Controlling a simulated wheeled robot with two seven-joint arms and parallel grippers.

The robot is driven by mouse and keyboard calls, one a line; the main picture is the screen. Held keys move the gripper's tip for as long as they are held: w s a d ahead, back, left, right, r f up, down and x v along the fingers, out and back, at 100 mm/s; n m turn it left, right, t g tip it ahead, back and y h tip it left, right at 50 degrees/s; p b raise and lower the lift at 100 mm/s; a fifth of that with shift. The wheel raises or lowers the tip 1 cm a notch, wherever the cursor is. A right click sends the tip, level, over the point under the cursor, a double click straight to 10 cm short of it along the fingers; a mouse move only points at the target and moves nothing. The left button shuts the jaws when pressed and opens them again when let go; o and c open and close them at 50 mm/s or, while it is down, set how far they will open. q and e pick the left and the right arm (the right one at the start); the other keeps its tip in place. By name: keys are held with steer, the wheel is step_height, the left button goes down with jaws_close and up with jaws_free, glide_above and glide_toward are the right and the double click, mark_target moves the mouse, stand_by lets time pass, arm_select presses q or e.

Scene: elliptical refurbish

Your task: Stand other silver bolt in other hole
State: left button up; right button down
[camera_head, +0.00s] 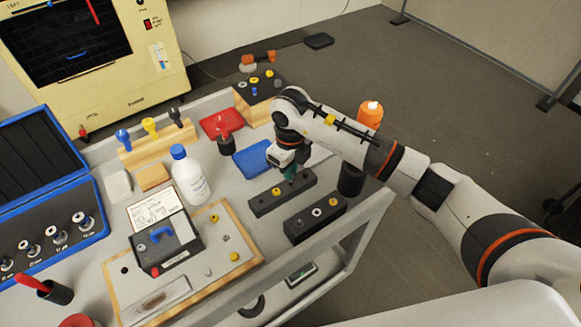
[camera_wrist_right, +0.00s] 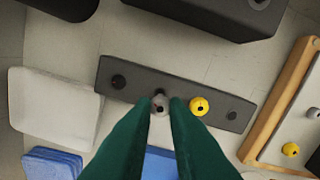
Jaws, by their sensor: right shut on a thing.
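My right gripper (camera_head: 290,176) points down over the far dark block (camera_head: 268,202). In the right wrist view its green fingers (camera_wrist_right: 168,106) are shut on a small silver bolt (camera_wrist_right: 159,103). The bolt overlaps the middle of that block (camera_wrist_right: 140,79) in this view; I cannot tell whether it is in a hole or above it. A nearer dark block (camera_head: 302,232) holds a silver piece (camera_head: 317,212) and a yellow piece (camera_head: 333,201). My left gripper is not in view.
A blue pad (camera_head: 252,160) lies behind the far block. A white bottle (camera_head: 190,178) and a wooden board (camera_head: 243,260) with small bolts are to the left. An orange-topped bottle (camera_head: 370,114) and a black cylinder (camera_head: 350,181) stand to the right, near my arm.

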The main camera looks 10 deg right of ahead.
steer(key=shift+r, duration=0.1)
steer(key=shift+r+p, duration=1.2)
steer(key=shift+r, duration=0.7)
